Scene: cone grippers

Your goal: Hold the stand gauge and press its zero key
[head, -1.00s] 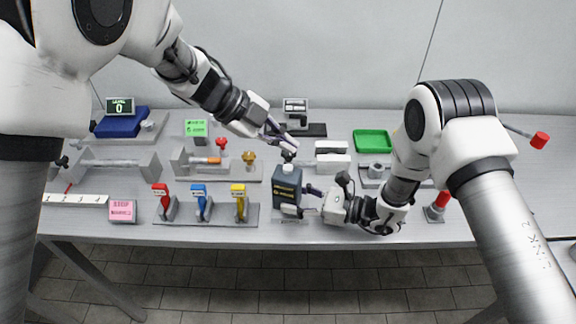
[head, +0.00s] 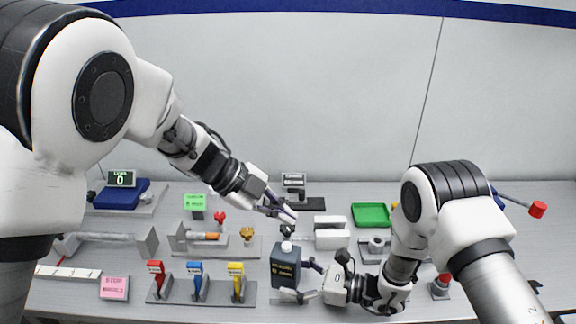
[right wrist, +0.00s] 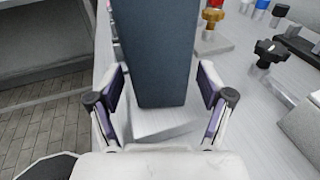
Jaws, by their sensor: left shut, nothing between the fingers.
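A dark blue upright box (head: 286,272) with small yellow lettering and a white piece on top stands near the front middle of the bench. I take it to be the stand gauge; its zero key cannot be made out. My right gripper (head: 302,281) is open, with one finger on each side of the box. In the right wrist view the box (right wrist: 155,50) stands between the spread fingers (right wrist: 160,93), with a gap on both sides. My left gripper (head: 293,214) is shut and empty, above and behind the box top.
Red, blue and yellow upright handles stand on a grey base (head: 210,299) left of the box. White blocks (head: 331,239) and a green tray (head: 371,214) are behind and right. A small display device (head: 293,182) stands at the back.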

